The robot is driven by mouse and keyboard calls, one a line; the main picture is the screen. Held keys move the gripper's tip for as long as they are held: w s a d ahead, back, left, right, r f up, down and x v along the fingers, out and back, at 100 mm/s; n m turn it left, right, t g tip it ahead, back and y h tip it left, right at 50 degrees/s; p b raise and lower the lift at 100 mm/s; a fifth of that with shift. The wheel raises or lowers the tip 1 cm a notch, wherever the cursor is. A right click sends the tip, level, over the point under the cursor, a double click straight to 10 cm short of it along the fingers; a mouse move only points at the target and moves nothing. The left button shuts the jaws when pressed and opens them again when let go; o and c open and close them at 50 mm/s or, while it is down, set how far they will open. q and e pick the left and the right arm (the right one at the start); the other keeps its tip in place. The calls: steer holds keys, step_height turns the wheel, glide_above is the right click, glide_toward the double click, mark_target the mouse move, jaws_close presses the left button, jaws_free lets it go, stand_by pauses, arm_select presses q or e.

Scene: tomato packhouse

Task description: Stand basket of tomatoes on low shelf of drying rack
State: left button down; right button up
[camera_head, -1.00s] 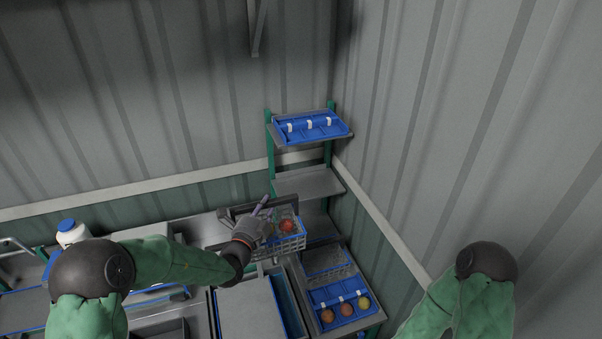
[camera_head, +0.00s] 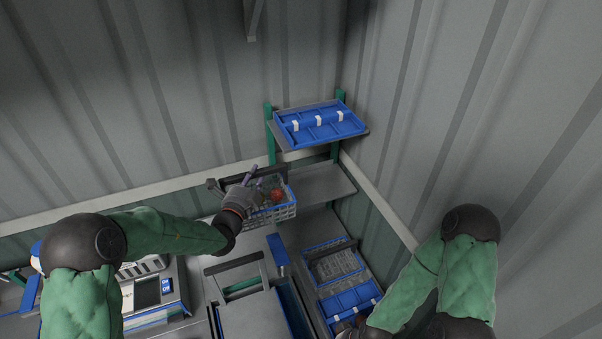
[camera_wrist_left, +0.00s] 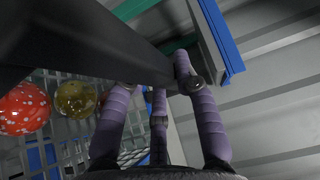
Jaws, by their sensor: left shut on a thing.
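The basket (camera_head: 283,214) is a grey wire crate with a blue rim and a dark handle, holding red and greenish tomatoes. My left gripper (camera_head: 250,180) is shut on its handle; the wrist view shows purple fingers (camera_wrist_left: 160,95) around the dark bar (camera_wrist_left: 110,40). The basket is held in front of and left of the drying rack's bare grey lower shelf (camera_head: 328,184), its right side close to the shelf's left end in the picture. A red tomato (camera_wrist_left: 24,110) shows through the wire. My right gripper is partly cut off at the bottom edge; its fingers are unclear.
The rack's upper shelf (camera_head: 285,146) carries a blue tray (camera_head: 318,124) with white clips. Another wire basket (camera_head: 337,266) and blue tray (camera_head: 350,302) stand below right. A scale (camera_head: 150,295) is at lower left. The corrugated wall is close behind and right.

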arm_select(q)
steer(key=d+b+x, duration=0.1)
steer(key=b+x, duration=0.2)
steer(key=x, duration=1.6)
step_height(320, 180, down, 7)
steer(key=b, duration=0.3)
steer(key=shift+r, duration=0.25)
steer(key=shift+f, duration=0.1)
steer(key=c, duration=1)
jaws_free()
steer(key=shift+f, duration=0.25)
steer(key=shift+r, duration=0.15)
